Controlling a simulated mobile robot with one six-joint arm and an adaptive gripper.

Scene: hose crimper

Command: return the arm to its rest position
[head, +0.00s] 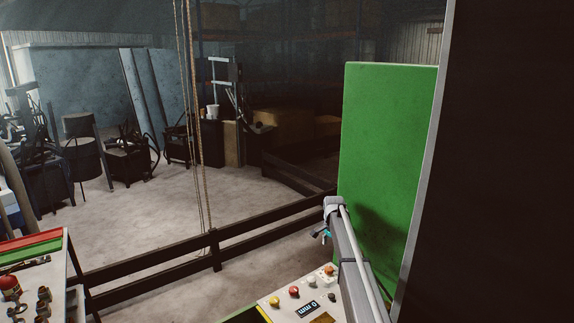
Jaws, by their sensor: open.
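My arm (358,262) rises from the bottom edge, right of centre, in front of a green machine panel.
The green panel (385,150) stands close behind my arm. A dark upright (510,160) fills the right side. A dark rail (150,265) crosses the middle. A bench (55,290) with small parts is at the lower left. Open floor (235,205) lies beyond the rail.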

